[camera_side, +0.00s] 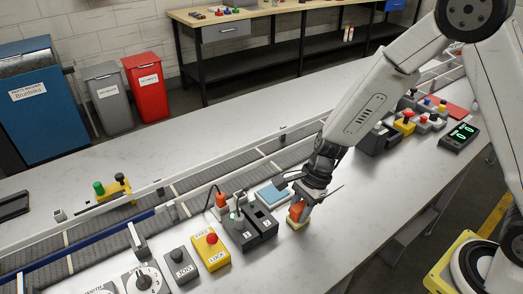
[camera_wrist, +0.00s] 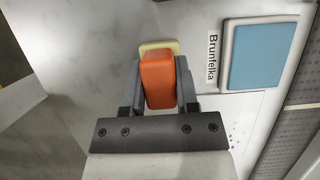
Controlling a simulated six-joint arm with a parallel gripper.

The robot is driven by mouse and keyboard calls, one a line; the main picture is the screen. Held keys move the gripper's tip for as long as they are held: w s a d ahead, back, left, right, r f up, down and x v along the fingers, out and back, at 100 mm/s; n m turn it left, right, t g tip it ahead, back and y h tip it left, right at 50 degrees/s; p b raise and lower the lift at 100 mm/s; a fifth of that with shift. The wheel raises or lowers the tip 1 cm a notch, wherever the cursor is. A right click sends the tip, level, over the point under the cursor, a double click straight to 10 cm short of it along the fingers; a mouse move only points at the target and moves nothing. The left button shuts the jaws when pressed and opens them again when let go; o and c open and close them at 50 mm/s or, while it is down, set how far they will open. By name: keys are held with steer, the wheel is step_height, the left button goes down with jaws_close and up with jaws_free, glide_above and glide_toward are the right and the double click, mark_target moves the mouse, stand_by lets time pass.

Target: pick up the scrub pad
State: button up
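The scrub pad appears to be an orange block on a pale cream base. In the side view the orange block (camera_side: 297,212) stands on the white table, its base at table level. My gripper (camera_side: 301,203) is lowered over it from above. In the wrist view the orange block (camera_wrist: 158,78) lies between the two dark fingers of my gripper (camera_wrist: 160,85), one close on each side. The cream base (camera_wrist: 158,46) shows past its far end. I see no clear gap, but cannot tell whether the fingers press on it.
A blue-topped pad (camera_wrist: 257,54) labelled Brunfelka lies close by; it also shows in the side view (camera_side: 271,192). A dark control box (camera_side: 250,230) and a yellow button box (camera_side: 211,252) stand to the left. The conveyor (camera_side: 185,192) runs behind. The table in front is clear.

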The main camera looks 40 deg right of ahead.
mark_target(300, 206)
jaws_close()
steer(key=shift+r, duration=5)
steer(key=shift+o, duration=0.6)
jaws_free()
jaws_close()
steer(key=w+f, duration=0.1)
steer(key=w, duration=0.9)
steer(key=shift+f, duration=0.25)
steer(key=shift+f, duration=0.15)
steer(key=shift+f, duration=2.8)
steer(key=shift+f, duration=0.6)
